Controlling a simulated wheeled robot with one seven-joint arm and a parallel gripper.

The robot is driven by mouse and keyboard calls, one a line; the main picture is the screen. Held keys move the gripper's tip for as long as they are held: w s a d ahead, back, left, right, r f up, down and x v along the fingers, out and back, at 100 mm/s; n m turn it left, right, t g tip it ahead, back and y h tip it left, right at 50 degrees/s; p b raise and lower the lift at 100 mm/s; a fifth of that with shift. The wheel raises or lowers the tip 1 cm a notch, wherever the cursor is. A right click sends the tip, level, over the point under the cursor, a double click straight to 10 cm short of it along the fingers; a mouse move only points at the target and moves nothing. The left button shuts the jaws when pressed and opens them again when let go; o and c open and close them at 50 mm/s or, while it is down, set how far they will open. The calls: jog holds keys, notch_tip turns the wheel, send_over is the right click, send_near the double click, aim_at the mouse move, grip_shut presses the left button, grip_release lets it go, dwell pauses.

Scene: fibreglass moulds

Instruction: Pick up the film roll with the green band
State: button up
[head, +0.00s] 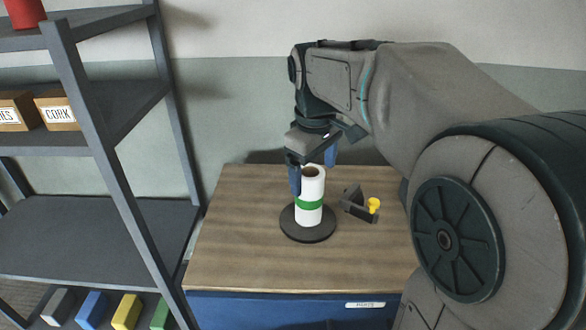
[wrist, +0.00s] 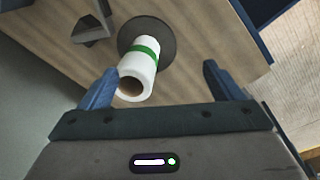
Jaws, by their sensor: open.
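The film roll (head: 312,188) is white with a green band around its middle. It stands upright on a round dark base (head: 292,230) on the wooden top. It also shows in the wrist view (wrist: 140,67), its hollow end towards the camera. My gripper (head: 312,178) is open at the upper part of the roll. In the wrist view, my gripper's blue fingers (wrist: 160,80) lie left and right of the roll's end. The left finger is close to the roll, with a wider gap to the right finger. I cannot tell whether the left finger touches it.
The wooden top (head: 240,215) sits on a blue cabinet (head: 260,308). A dark angled bracket with a yellow knob (head: 373,205) stands right of the roll. A grey shelf rack (head: 120,185) with boxes stands at the left. The top's left part is clear.

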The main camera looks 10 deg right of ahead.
aim_at(309, 182)
jog(key=w+r+n+g, duration=0.1)
jog(key=w+r+n, duration=0.3)
jog(key=w, duration=0.4)
jog(key=shift+n+y, duration=0.3)
jog(key=f, duration=0.8)
jog(key=shift+w+d+f, duration=0.2)
jog(key=shift+d+f, duration=0.05)
jog(key=shift+d, duration=0.15)
jog(key=shift+s+d+f, duration=0.1)
jog(key=shift+s+f, duration=0.05)
jog(key=shift+f, duration=1.2)
jog(key=shift+s+d+f, duration=0.1)
jog(key=shift+f, duration=1.25)
jog(key=c, duration=1.4)
